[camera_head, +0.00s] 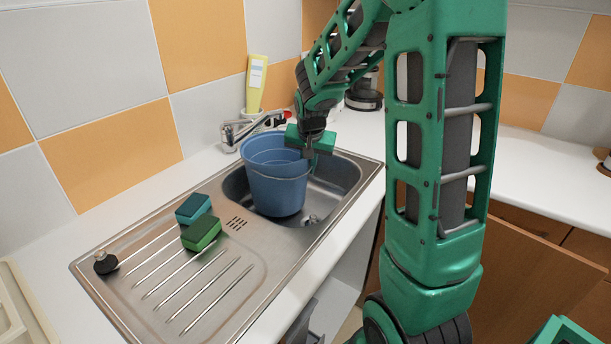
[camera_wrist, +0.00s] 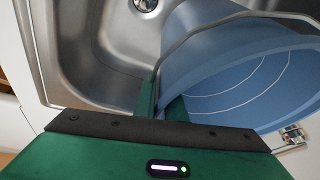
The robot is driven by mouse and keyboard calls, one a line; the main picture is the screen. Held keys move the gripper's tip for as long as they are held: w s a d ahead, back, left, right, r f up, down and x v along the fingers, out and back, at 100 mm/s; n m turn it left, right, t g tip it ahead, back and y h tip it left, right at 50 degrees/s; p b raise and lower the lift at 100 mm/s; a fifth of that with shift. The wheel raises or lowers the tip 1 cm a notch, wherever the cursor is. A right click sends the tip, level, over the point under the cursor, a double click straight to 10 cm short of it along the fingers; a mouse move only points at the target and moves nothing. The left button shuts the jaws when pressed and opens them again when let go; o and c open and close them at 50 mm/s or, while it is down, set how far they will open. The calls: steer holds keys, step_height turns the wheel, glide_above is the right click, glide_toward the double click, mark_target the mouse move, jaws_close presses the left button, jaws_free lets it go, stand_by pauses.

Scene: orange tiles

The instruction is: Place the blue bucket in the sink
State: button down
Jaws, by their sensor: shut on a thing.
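The blue bucket (camera_head: 276,190) is in or just over the basin of the metal sink (camera_head: 345,176). It looks roughly upright, and I cannot tell whether its base touches the basin floor. My gripper (camera_head: 309,153) is at the bucket's right rim, shut on the bucket. In the wrist view the bucket (camera_wrist: 230,60) fills the right side, with its grey wire handle across the opening. My gripper's fingers (camera_wrist: 160,105) show at the bucket's edge, partly hidden. The sink basin (camera_wrist: 95,50) and its drain show beside the bucket.
The tap (camera_head: 250,128) stands behind the bucket. Two sponges, one blue (camera_head: 193,208) and one green (camera_head: 201,233), lie on the ribbed drainboard (camera_head: 180,275). A black plug (camera_head: 105,262) sits at its left. A yellow bottle (camera_head: 256,85) stands behind the tap. The right counter (camera_head: 535,175) is mostly clear.

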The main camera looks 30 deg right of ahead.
step_height(320, 180, down, 3)
steer(key=shift+r, duration=0.1)
steer(key=c, duration=1.8)
jaws_free()
